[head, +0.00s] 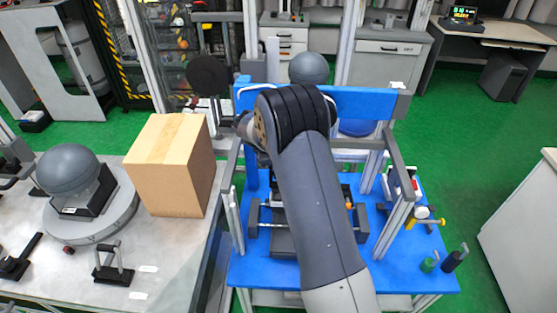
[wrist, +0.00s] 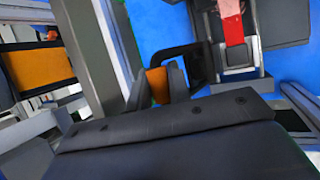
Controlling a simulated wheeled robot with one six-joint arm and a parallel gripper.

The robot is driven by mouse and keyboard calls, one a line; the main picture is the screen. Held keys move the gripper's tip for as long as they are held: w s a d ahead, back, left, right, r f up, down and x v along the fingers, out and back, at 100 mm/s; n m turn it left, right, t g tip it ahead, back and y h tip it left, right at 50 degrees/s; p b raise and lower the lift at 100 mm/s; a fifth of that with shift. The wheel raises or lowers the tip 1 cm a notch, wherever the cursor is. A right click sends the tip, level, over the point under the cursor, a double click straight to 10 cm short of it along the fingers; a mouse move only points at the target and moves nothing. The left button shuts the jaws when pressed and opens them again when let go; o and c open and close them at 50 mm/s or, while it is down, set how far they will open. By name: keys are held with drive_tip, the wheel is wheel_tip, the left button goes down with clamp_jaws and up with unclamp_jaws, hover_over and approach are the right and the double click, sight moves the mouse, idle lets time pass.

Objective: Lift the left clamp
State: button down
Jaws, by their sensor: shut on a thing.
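In the wrist view my gripper (wrist: 164,84) is shut on the orange grip of the left clamp (wrist: 157,84). A black angular loop (wrist: 187,52), seemingly part of the clamp, lies just beyond the fingers, above the blue plate (wrist: 165,28). In the head view my arm hides the gripper and the clamp. The blue base plate of the tower (head: 405,268) shows on both sides of my arm. I cannot tell how far the clamp is raised.
Grey metal uprights stand close to the gripper, one to its left (wrist: 88,45). A red strip (wrist: 234,28) lies to its right. A blue crossbeam (head: 365,103) spans the tower. A cardboard box (head: 168,165) and a grey ball (head: 67,169) stand on the left bench.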

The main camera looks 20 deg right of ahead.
drive_tip(key=shift+w+d+f, duration=0.15)
drive_tip(key=shift+w+d, duration=0.15)
drive_tip(key=shift+d, duration=0.05)
idle(0.4)
drive_tip(key=c, duration=1.3)
unclamp_jaws()
drive_tip(key=shift+f, duration=0.1)
drive_tip(key=shift+s, duration=0.1)
drive_tip(key=b+v, duration=0.1)
drive_tip(key=v, duration=1)
drive_tip(key=shift+w+b, duration=0.25)
drive_tip(key=shift+b, duration=0.05)
drive_tip(key=shift+a, duration=0.15)
drive_tip(key=shift+p+x, duration=0.45)
drive_tip(key=shift+x, duration=3.8)
